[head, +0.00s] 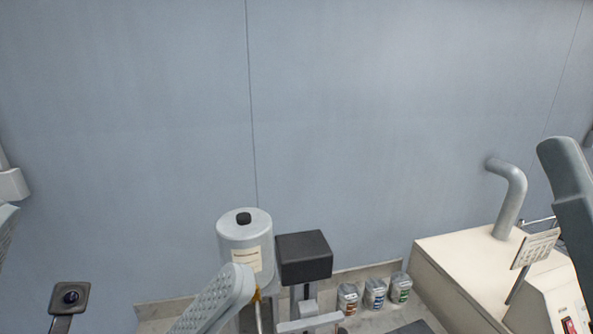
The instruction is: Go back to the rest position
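Neither of my grippers can be made out in the head view. A light grey perforated part (215,302) rises from the bottom edge left of centre, and I cannot tell whether it belongs to my arm. A dark grey rounded part (570,195) slants in at the right edge. No fingertips show on either one, and no held object is visible.
A grey cylindrical tank (235,243) with a black cap stands beside a black box (303,257) on a post. Several small labelled containers (375,294) line the wall's foot. A cream machine (470,265) with a bent pipe (512,195) fills the right. The blue-grey wall (380,110) is bare.

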